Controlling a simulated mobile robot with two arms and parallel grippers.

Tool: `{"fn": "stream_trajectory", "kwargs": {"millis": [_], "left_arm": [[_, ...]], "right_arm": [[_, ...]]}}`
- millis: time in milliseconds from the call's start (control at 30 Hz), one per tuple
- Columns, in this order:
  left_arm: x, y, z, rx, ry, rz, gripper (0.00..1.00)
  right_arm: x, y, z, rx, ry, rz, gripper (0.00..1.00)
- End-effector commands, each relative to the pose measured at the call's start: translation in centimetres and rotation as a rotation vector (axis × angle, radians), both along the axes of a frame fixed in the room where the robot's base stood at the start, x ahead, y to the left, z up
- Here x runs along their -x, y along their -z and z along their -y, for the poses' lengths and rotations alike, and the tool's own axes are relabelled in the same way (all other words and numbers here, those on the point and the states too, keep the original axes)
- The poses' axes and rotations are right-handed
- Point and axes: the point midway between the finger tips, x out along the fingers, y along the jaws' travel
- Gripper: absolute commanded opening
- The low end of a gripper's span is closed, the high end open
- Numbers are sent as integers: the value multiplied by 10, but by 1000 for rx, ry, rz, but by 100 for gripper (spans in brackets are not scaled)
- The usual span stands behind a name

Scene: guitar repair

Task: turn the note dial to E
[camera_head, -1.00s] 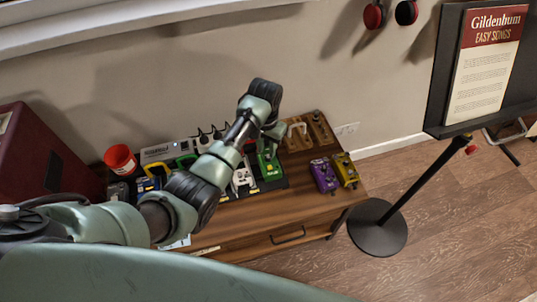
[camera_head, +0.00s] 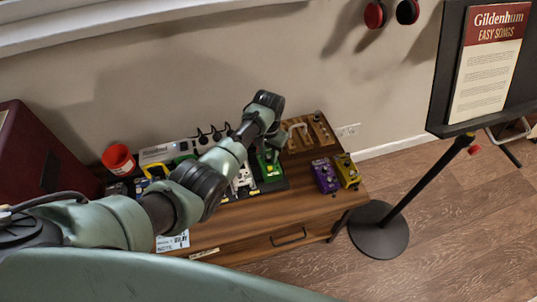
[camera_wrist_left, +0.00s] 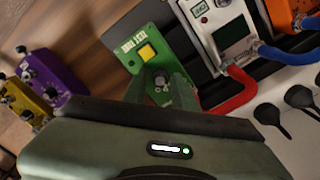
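The green pedal (camera_head: 271,172) stands on the wooden cabinet, and it also shows in the left wrist view (camera_wrist_left: 130,25). It has a yellow square, a label I read upside down as something like "TEST TONE", and a small dark dial (camera_wrist_left: 161,82). My left gripper (camera_head: 270,153) points down over this pedal. In the left wrist view its two fingers (camera_wrist_left: 161,88) stand apart, one on each side of the dial. I see no clear contact with the dial. The dial's letter marks are too small to read. My right gripper is in neither view.
On the wooden cabinet (camera_head: 230,240), a white pedal (camera_head: 243,180) stands beside the green one, with red and blue cables close by. Purple (camera_head: 325,175) and yellow (camera_head: 346,170) pedals stand right. A music stand (camera_head: 385,232) stands right.

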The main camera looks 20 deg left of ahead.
Motion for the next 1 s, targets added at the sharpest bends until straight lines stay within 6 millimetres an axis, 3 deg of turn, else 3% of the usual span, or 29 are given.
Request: {"fn": "stream_trajectory", "kwargs": {"millis": [67,167,200,567,1000], "left_arm": [[0,0,0,0,0,0,27],[0,0,0,0,0,0,2],[0,0,0,0,0,0,0],[0,-2,1,1,-45,1,0],[-1,-3,1,1,-328,1,0]], "right_arm": [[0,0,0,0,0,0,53],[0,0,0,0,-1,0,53],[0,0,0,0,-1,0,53],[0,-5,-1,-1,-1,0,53],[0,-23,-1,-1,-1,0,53]]}}
